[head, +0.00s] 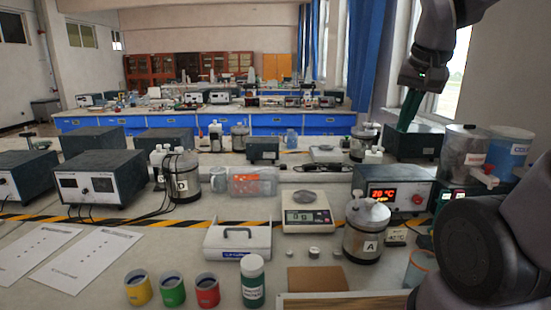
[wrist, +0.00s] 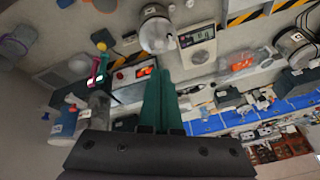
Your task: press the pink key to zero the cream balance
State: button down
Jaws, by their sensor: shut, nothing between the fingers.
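The cream balance (head: 307,218) stands on the bench in the middle of the head view, with a dark display on its front. The balance also shows near the top of the wrist view (wrist: 197,37), turned. My gripper (head: 403,128) hangs high at the right of the head view, well apart from the balance. Its green fingers (wrist: 160,72) are together and empty.
A metal canister marked A (head: 367,232) stands just right of the balance. Behind it is a box with a red display (head: 393,195). A white case (head: 238,240) sits left, with colored cups and a green bottle (head: 252,281) in front. Small metal weights (head: 314,253) lie before the balance.

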jog(key=s+r, duration=0.1)
jog(key=s+a+r+t+y, duration=0.2)
jog(key=r, duration=0.1)
jog(key=shift+s+a+n, duration=0.1)
jog(key=shift+a+n, duration=0.1)
jog(key=shift+n, duration=0.2)
dwell(1.4)
